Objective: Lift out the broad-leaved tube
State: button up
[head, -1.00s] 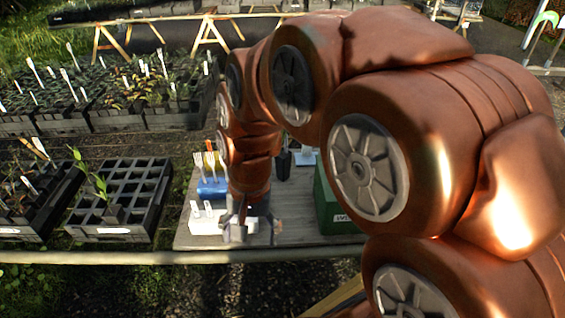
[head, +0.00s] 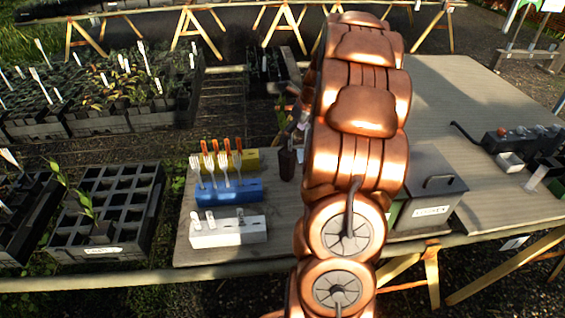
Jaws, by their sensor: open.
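A tall plant with broad green leaves (head: 82,202) rises from the front left part of the dark, mostly empty cell tray (head: 140,225) at the left in the head view. Its tube (head: 101,229) sits low in the tray and is hard to make out. My copper arm fills the middle of the view, to the right of the plant and well away from it. My gripper cannot be made out; the arm hides it.
The bench holds a white block (head: 228,234) with labels, a blue block (head: 228,192) with forks, a yellow block (head: 244,160), a dark trowel-like tool (head: 287,160) and a lidded box (head: 425,190) right of my arm. Planted trays (head: 130,90) stand behind. A rail (head: 90,284) crosses the front.

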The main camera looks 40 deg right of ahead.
aim_at(289, 152)
jog(key=shift+b+x, duration=0.6)
jog(key=shift+x, duration=0.15)
jog(key=shift+s+f, duration=0.1)
jog(key=shift+s, duration=0.2)
jog(key=shift+d+f, duration=0.15)
jog(key=shift+f, duration=0.3)
jog(key=shift+s+p+x, duration=0.2)
jog(key=shift+p+x, duration=0.15)
jog(key=shift+x, duration=1.4)
jog(key=shift+s+p+x, duration=0.2)
jog(key=shift+p+x, duration=0.1)
jog(key=shift+x, duration=1.45)
jog(key=shift+f, duration=0.15)
jog(key=shift+c, duration=0.4)
grip_shut()
